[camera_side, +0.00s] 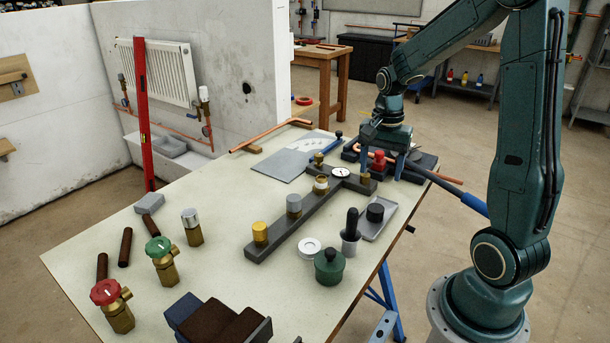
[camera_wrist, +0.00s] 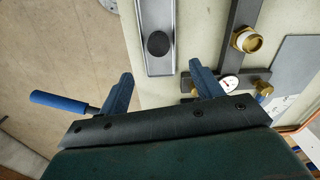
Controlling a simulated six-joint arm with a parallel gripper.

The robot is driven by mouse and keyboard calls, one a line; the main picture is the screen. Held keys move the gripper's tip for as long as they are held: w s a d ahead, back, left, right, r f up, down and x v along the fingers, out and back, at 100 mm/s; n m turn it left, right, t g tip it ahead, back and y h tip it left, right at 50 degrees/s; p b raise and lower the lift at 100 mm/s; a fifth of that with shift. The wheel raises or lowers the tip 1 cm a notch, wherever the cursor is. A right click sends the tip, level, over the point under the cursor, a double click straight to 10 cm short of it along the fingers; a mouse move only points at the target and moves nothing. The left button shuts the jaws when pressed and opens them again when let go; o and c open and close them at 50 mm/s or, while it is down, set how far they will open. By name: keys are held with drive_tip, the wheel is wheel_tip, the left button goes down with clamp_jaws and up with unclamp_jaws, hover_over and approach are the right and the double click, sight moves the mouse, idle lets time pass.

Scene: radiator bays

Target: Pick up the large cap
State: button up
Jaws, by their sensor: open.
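Several cap-like pieces stand on the bench, and I cannot tell for sure which is the large cap. A black round cap (camera_side: 375,212) sits in a narrow grey tray (camera_side: 386,222). It also shows in the wrist view (camera_wrist: 158,43), just beyond the fingertips. A yellow cap (camera_side: 260,232) and a grey cap (camera_side: 294,205) sit on the dark manifold bar (camera_side: 278,237). My gripper (camera_wrist: 161,72) is open and empty above the far right of the bench, its fingers apart either side of the tray's end.
Beside the tray stand a dark-handled tool (camera_side: 351,230) and a white ring (camera_side: 309,247). A gauge (camera_side: 341,172) and brass fittings rise from the manifold. A red knob (camera_side: 379,160) and blue-handled tool (camera_side: 473,204) lie near my gripper.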

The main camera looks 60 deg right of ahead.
hover_over(376, 208)
drive_tip(key=shift+w+f, duration=0.15)
drive_tip(key=shift+f, duration=2.75)
drive_tip(key=shift+f, duration=2.6)
drive_tip(key=shift+c, duration=0.3)
drive_tip(key=c, duration=1)
